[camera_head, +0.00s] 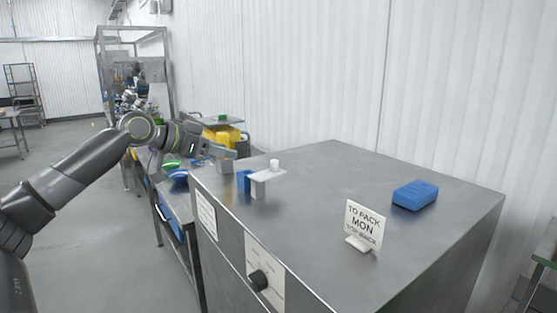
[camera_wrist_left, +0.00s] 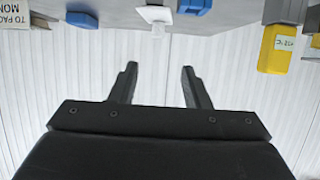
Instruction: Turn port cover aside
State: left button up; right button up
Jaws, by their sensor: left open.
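The port cover (camera_head: 268,174) is a thin light-grey plate with a white knob on top. It sits on a small pale post at the near left part of the steel cabinet top, beside a blue block (camera_head: 243,180). In the left wrist view, which is upside down, the cover (camera_wrist_left: 154,14) and the blue block (camera_wrist_left: 195,5) show at the top edge. My left gripper (camera_head: 230,160) is just left of and behind the cover, apart from it. Its two fingers (camera_wrist_left: 158,68) are open with nothing between them. My right gripper is out of view.
The steel cabinet top (camera_head: 330,190) is mostly clear. Yellow containers (camera_head: 222,134) stand behind my left gripper.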

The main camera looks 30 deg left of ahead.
aim_at(273, 161)
pick_arm(q)
jog(key=p+x, duration=0.7)
jog(key=x, duration=0.8)
jog(key=shift+d+r+p, duration=0.1)
jog(key=shift+d+p, duration=0.05)
jog(key=shift+p, duration=0.15)
jog(key=shift+w+d+f, duration=0.25)
jog(key=shift+w+f, duration=0.15)
jog(key=shift+w, duration=0.15)
grip_shut()
